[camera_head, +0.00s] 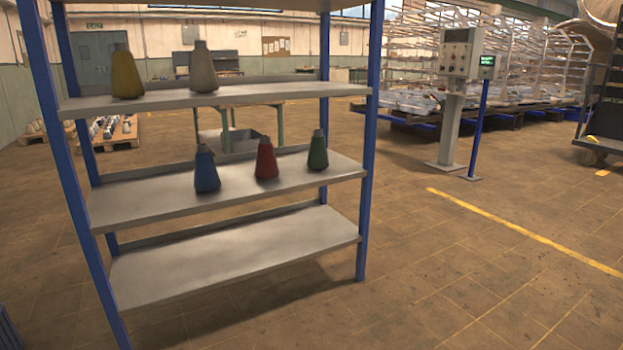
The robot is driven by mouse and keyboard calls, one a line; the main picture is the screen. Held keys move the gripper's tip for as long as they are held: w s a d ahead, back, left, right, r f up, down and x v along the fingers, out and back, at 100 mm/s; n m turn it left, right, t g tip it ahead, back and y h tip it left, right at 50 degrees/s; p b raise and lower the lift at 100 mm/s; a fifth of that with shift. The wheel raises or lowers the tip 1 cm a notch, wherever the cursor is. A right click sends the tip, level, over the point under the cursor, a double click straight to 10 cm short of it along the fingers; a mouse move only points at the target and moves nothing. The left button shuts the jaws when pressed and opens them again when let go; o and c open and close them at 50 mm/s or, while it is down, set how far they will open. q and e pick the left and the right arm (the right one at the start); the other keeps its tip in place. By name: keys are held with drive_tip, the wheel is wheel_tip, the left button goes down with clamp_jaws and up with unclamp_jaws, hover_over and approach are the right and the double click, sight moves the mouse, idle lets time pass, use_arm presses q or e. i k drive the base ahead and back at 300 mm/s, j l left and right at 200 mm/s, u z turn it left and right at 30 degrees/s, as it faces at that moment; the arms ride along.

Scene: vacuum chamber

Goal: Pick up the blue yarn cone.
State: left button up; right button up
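The blue yarn cone (206,172) stands upright on the middle shelf (130,206) of a rack with blue posts. It is the leftmost of the three cones on that shelf and stands near the shelf's front edge. A red cone (266,160) stands to its right, and a green cone (318,152) stands further right. The three cones stand apart from each other. Neither of my grippers shows in the head view.
A yellow cone (126,73) and a grey cone (202,70) stand on the shelf above (290,90). The bottom shelf (240,258) is bare. Blue posts (367,150) bound the rack. Open floor (450,270) lies right of it; a control box (461,52) stands beyond.

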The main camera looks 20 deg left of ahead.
sight(205, 177)
drive_tip(key=i+u, duration=0.15)
drive_tip(key=i, duration=0.4)
drive_tip(key=i+l+u, duration=0.15)
drive_tip(key=i, duration=0.4)
drive_tip(key=i+l+u, duration=0.15)
drive_tip(key=i, duration=0.35)
drive_tip(key=i+l+u, duration=0.2)
drive_tip(key=i+u, duration=0.15)
drive_tip(key=i+l+u, duration=0.55)
drive_tip(key=u, duration=0.15)
